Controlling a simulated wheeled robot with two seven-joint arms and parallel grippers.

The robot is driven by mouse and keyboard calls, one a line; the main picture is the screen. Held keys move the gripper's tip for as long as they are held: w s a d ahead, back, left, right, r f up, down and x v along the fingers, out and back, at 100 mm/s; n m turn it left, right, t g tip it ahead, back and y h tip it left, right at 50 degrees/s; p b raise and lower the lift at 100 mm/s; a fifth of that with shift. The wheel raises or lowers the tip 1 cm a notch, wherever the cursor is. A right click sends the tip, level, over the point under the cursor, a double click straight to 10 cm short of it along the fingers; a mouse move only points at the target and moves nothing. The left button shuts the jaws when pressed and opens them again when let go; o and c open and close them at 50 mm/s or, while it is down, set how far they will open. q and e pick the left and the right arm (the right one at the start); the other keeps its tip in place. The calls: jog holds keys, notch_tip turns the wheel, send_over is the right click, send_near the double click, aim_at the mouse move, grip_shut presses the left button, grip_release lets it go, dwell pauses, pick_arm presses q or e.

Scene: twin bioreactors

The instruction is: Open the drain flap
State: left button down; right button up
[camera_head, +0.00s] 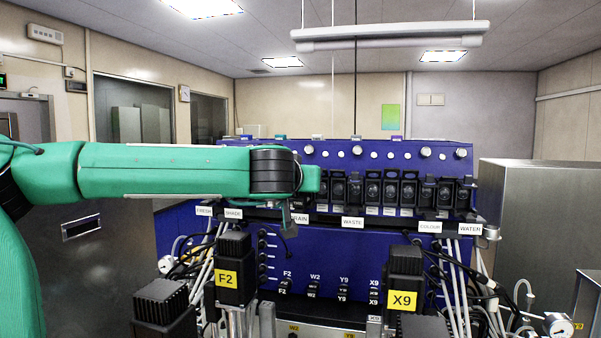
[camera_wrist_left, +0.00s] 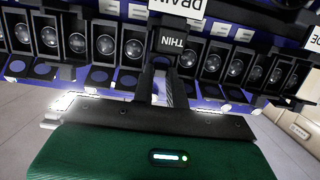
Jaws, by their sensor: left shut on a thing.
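The blue bioreactor cabinet (camera_head: 390,240) carries a row of black pump heads (camera_head: 372,191) with labels below them. My left gripper (camera_head: 287,222) is at the cabinet front by this label. In the wrist view its fingers (camera_wrist_left: 162,88) are shut on a dark part there, apparently the drain flap. The grip itself is mostly hidden. My right gripper is not in view.
Black motors marked F2 (camera_head: 233,268) and X9 (camera_head: 405,280) stand in front of the cabinet. Pale tubes and black cables (camera_head: 462,275) hang at the right. A steel cabinet (camera_head: 535,215) stands to the right. Neighbouring pump heads (camera_wrist_left: 105,44) lie close on both sides of the gripper.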

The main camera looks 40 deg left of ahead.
pick_arm(q)
notch_tip(320, 180, up, 2)
jog(key=g+h+p, duration=0.1)
jog(key=g+p, duration=0.2)
jog(key=p, duration=0.2)
jog(key=shift+w+h, duration=0.1)
jog(key=shift+h, duration=0.3)
jog(key=shift+w+a+r+g+h+p, duration=0.15)
jog(key=shift+g+h+p, duration=0.25)
jog(key=shift+g+p, duration=0.45)
jog(key=shift+w+r+g+h, duration=0.15)
jog(key=shift+r+g+h, duration=0.15)
jog(key=shift+g+h, duration=0.7)
jog(key=shift+w+a+r+g+h, duration=0.15)
jog(key=shift+g+h, duration=0.1)
jog(key=shift+g, duration=0.45)
jog(key=shift+w+a+r+g+h, duration=0.1)
jog(key=shift+w+g+h, duration=0.1)
jog(key=shift+g, duration=0.55)
jog(key=shift+w+a+r+g+h, duration=0.15)
jog(key=shift+g+h, duration=0.1)
jog(key=shift+g, duration=0.45)
jog(key=shift+d, duration=0.1)
jog(key=c, duration=1.4)
grip_release()
jog(key=shift+r, duration=0.1)
